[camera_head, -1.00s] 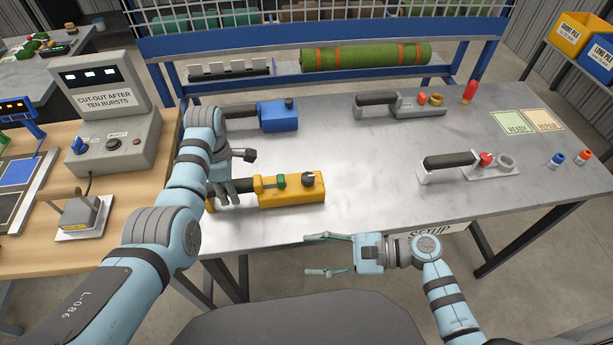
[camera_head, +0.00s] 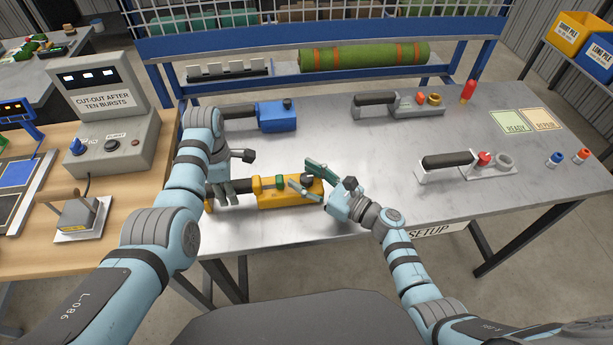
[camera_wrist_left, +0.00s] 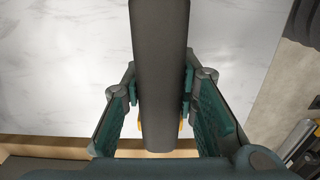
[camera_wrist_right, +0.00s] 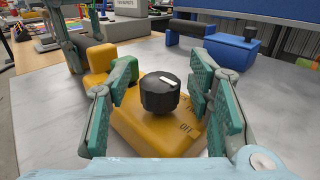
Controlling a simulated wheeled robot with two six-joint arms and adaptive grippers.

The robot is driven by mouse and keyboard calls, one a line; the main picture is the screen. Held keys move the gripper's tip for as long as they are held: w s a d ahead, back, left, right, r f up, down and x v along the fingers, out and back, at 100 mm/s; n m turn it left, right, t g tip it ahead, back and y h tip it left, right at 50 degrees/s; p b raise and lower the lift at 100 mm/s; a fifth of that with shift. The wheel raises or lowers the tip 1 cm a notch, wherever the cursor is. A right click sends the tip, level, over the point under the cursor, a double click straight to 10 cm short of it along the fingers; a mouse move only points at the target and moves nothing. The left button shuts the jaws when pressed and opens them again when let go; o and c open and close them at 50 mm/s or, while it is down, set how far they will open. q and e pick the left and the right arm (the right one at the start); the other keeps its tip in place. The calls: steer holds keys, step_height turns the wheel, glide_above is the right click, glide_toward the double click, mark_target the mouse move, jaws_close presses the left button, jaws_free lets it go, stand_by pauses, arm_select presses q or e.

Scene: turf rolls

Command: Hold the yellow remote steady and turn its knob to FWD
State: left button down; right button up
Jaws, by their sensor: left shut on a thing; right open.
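The yellow remote (camera_head: 268,198) lies on the metal table, its black handle to the left and its body to the right. My left gripper (camera_head: 222,190) is shut on the black handle (camera_wrist_left: 160,75), one finger on each side. My right gripper (camera_head: 306,178) is open over the right end of the remote. In the right wrist view the black knob (camera_wrist_right: 160,91) stands between the open fingers, apart from both. A white mark shows on top of the knob. OFF is readable on the yellow body (camera_wrist_right: 150,131); another label is partly hidden by the right finger. A green button (camera_wrist_right: 126,71) sits beyond the knob.
A blue remote (camera_head: 277,115) lies behind the yellow one. A grey control box (camera_head: 120,140) stands on the wooden table at left. The table's middle is clear.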

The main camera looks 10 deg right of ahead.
steer(key=shift+c, duration=0.4)
jaws_close()
steer(key=n+g+y, duration=0.2)
steer(key=shift+w+g, duration=0.1)
steer(key=shift+g, duration=0.3)
steer(key=shift+n+g+y, duration=0.4)
steer(key=shift+n+g, duration=0.1)
steer(key=shift+o, duration=0.4)
jaws_free()
steer(key=v, duration=1.2)
steer(key=shift+s, duration=0.2)
